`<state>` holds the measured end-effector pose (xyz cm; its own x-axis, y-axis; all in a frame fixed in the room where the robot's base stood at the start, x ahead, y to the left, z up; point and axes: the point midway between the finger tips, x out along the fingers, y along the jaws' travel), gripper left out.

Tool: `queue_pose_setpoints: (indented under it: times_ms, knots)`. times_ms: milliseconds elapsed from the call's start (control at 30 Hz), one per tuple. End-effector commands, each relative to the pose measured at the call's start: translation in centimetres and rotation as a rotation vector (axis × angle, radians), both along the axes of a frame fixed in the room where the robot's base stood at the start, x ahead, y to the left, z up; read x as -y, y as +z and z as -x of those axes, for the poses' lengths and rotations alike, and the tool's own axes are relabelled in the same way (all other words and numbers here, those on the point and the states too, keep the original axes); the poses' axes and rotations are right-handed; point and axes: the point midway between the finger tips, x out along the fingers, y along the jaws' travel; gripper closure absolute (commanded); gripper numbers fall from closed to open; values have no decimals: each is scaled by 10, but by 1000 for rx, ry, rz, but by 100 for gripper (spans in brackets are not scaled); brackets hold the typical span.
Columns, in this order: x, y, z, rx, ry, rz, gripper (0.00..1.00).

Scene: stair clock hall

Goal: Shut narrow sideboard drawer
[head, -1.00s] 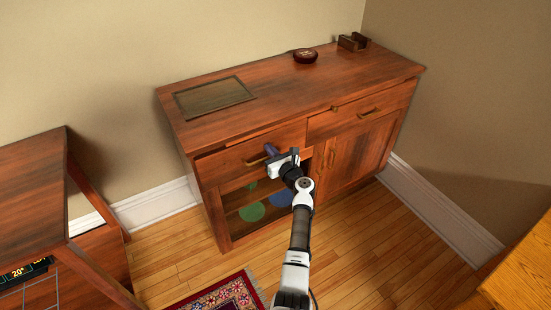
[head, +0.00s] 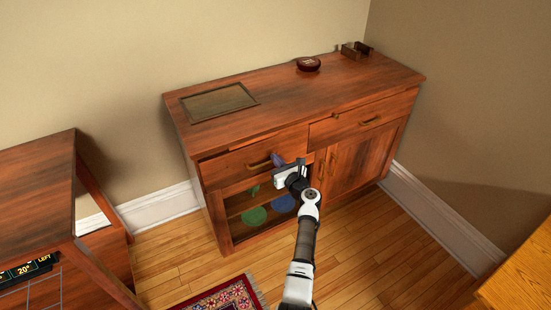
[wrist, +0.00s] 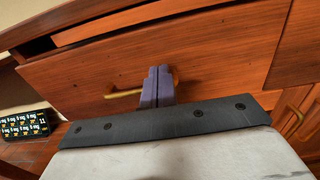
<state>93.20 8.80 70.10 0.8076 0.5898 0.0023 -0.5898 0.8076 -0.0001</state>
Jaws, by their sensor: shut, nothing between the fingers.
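The wooden sideboard (head: 295,112) has a left drawer (head: 232,165) with a brass bar handle (head: 258,165) and a right drawer (head: 350,124). The left drawer's front (wrist: 215,60) stands out a little, with a dark gap along its top edge in the wrist view. The right drawer looks nearly flush. My gripper (head: 278,160) is at the left drawer's front, its purple fingers (wrist: 157,72) together and empty. They overlap the right part of the handle (wrist: 125,93) in the wrist view; whether they touch the front I cannot tell.
Below the left drawer is an open compartment with a green disc (head: 255,216) and a blue disc (head: 284,204). A round dark red box (head: 308,64) and a small wooden holder (head: 355,49) are on top. A patterned rug (head: 225,300) lies in front.

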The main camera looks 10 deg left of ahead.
Motion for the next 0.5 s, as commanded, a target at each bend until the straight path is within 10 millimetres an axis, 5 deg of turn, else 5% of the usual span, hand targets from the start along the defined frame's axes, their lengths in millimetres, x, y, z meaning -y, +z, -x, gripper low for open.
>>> queue_pose_setpoints:
  times_ms: [300,500]
  knots:
    - [42,-3,57,-3,-2,0,100]
    - [57,-3,77,-3,-1,0,100]
